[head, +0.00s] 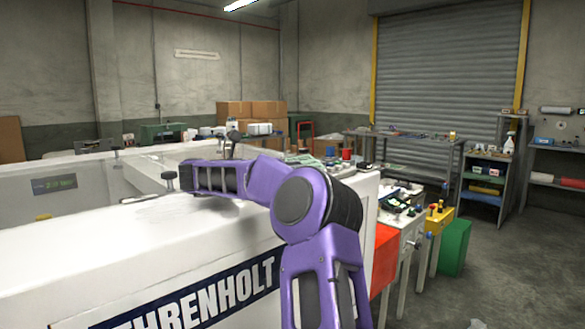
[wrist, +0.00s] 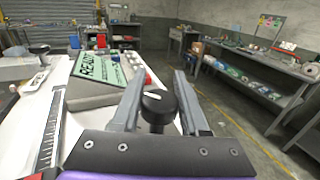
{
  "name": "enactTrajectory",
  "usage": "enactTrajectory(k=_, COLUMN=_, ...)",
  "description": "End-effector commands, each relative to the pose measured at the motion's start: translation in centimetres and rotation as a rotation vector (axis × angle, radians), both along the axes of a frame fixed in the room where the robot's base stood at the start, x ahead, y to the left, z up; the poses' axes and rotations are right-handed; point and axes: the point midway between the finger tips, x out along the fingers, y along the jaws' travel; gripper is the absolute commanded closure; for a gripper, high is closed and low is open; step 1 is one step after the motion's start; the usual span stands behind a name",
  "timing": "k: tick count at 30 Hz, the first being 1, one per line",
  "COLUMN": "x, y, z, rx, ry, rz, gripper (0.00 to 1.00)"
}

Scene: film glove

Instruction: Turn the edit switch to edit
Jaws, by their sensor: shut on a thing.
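A black knob (wrist: 157,106) with a white pointer line on its top stands between the fingers of my gripper (wrist: 158,78) in the wrist view. The pointer lies roughly crosswise, slanting to the left. The fingers are shut on the knob, one on each side. No switch label or edit mark can be read, so I cannot tell which position it points to. In the head view my gripper (head: 181,178) is over the top of the white machine (head: 70,250), and a small black knob (head: 169,177) shows at its left end.
A green panel with dark lettering (wrist: 100,70) lies on a grey block beyond the knob. Another black knob (wrist: 39,48) and a ruled scale (wrist: 51,130) are at the left. Orange, yellow and green boxes (head: 455,248) stand right of the machine; the floor beyond is clear.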

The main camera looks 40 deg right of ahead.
Motion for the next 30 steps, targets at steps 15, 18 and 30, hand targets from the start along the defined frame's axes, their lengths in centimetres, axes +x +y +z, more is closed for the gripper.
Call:
enactTrajectory(k=15, x=-0.07, y=-0.07, z=-0.3, rx=0.005, ry=0.006, rz=-0.01, gripper=0.47)
enactTrajectory(k=18, x=-0.05, y=-0.07, z=-0.25, rx=0.003, ry=0.004, rz=-0.009, gripper=0.29)
enactTrajectory(k=30, x=0.15, y=0.38, z=-0.1, rx=0.001, ry=0.003, rz=-0.006, gripper=0.26)
